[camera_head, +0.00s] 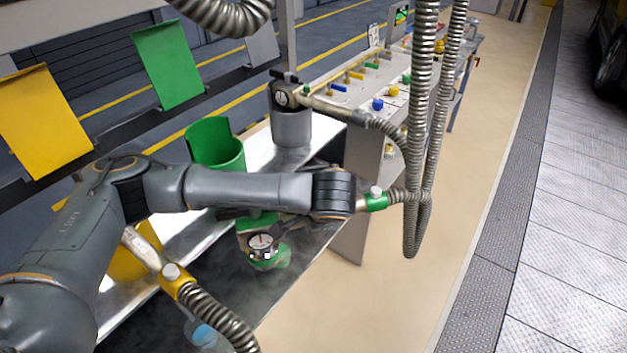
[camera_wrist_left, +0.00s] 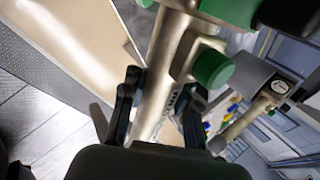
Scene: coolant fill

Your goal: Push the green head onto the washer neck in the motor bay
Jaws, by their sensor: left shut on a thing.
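The green head has a round gauge (camera_head: 262,243) and a green lower rim in the head view. It hangs or stands over the dark bench surface; I cannot tell whether it touches. Its green hose collar (camera_head: 376,200) shows to the right of my left wrist, and my arm covers the tube between. In the left wrist view my left gripper (camera_wrist_left: 163,85) is shut on the head's metal tube (camera_wrist_left: 155,112), close to a green knob (camera_wrist_left: 212,68). I see neither the washer neck nor inside a motor bay. My right gripper is out of view.
A green holder (camera_head: 215,145) stands empty-looking behind my forearm. A grey-holder head (camera_head: 283,95) and a yellow-collared head (camera_head: 178,290) flank it. Ribbed hoses (camera_head: 420,110) hang at the right. Part of a vehicle (camera_head: 610,50) shows far right, across clear floor.

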